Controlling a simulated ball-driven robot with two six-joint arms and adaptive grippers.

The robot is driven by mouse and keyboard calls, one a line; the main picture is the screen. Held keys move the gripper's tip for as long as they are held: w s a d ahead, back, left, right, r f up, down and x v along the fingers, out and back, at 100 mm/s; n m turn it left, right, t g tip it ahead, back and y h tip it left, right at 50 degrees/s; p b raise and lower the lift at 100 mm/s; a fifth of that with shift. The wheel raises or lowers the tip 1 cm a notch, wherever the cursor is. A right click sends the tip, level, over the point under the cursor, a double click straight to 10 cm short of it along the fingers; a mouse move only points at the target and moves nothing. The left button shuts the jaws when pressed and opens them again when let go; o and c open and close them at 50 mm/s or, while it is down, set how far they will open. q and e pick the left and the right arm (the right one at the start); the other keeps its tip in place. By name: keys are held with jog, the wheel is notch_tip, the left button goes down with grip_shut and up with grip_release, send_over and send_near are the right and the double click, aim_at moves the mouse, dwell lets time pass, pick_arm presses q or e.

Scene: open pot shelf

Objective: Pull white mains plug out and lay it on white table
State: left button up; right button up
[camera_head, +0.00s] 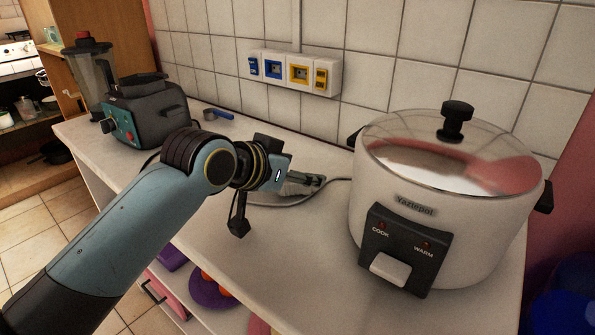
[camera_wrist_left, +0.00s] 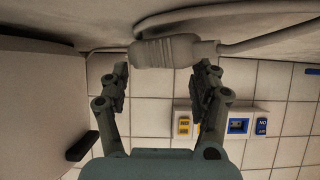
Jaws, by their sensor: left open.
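The white mains plug (camera_wrist_left: 165,51) lies on the white table (camera_head: 300,265), joined end to end with a narrower connector piece (camera_wrist_left: 206,49), with cable leading off at both sides. In the head view it is mostly hidden by my left gripper (camera_head: 306,180). In the left wrist view, my left gripper (camera_wrist_left: 164,72) is open, its two fingertips just short of the plug, one towards each end of it. I cannot tell whether they touch it. My right gripper is in neither view.
A white cooker (camera_head: 450,205) with a glass lid stands close to the right of my left gripper. A grey blender base (camera_head: 145,112) stands at the left, with a blue-handled tool (camera_head: 217,114) behind. Wall sockets (camera_head: 295,72) are above. The table front is clear.

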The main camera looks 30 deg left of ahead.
pick_arm(q)
jog(key=v, duration=1.2)
jog(key=shift+s+f, duration=0.1)
